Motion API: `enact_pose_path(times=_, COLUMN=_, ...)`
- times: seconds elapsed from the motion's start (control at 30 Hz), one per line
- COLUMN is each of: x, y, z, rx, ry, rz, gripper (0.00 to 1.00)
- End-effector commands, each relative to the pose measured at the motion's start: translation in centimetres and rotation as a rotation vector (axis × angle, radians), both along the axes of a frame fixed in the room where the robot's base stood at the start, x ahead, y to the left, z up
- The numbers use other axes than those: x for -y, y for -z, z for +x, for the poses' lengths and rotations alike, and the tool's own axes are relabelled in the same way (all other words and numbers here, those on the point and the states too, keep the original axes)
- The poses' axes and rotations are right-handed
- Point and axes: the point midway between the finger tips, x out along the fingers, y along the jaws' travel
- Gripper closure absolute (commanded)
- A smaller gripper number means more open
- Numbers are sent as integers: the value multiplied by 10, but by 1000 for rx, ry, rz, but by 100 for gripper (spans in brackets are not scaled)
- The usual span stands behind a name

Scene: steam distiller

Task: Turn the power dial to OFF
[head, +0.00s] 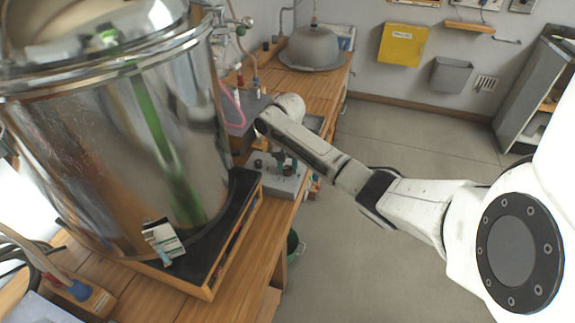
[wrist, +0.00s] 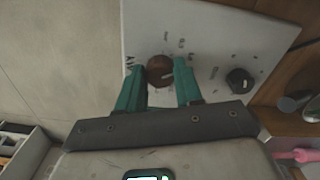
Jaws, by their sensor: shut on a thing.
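The control panel (wrist: 222,38) is a pale plate with small dark markings. It also shows in the head view as a light box (head: 272,186) at the bench edge, under my arm. A round brown dial (wrist: 158,76) with a light pointer mark sits on it. My gripper (wrist: 159,66) has teal fingers, one on each side of the brown dial, and is shut on it. A second, black knob (wrist: 239,80) stands to the right, clear of the fingers. The markings are too small to read, so I cannot tell the dial's setting.
A big shiny steel vessel (head: 110,130) stands on a dark-topped wooden base (head: 206,285) left of the panel. Tubing and fittings (head: 238,30) are behind it. A grey dome (head: 314,46) sits far along the bench. Open floor (head: 400,140) lies to the right.

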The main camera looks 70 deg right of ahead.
Motion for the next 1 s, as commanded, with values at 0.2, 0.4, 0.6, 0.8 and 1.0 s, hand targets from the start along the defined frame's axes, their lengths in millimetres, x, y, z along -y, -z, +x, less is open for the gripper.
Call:
enact_pose_path(times=0.2, x=-2, y=-4, z=0, rx=-1, ry=-73, rz=6, gripper=95)
enact_pose_path(times=0.4, x=-3, y=-4, z=0, rx=-3, ry=-194, rz=6, gripper=95)
enact_pose_path(times=0.6, x=-1, y=-2, z=-1, rx=-2, ry=-349, rz=5, gripper=95)
enact_pose_path(times=0.8, x=0, y=-1, z=-1, rx=-1, ry=-539, rz=3, gripper=95)
enact_pose_path(times=1.0, x=1, y=-1, z=-2, rx=0, ry=-720, rz=3, gripper=95)
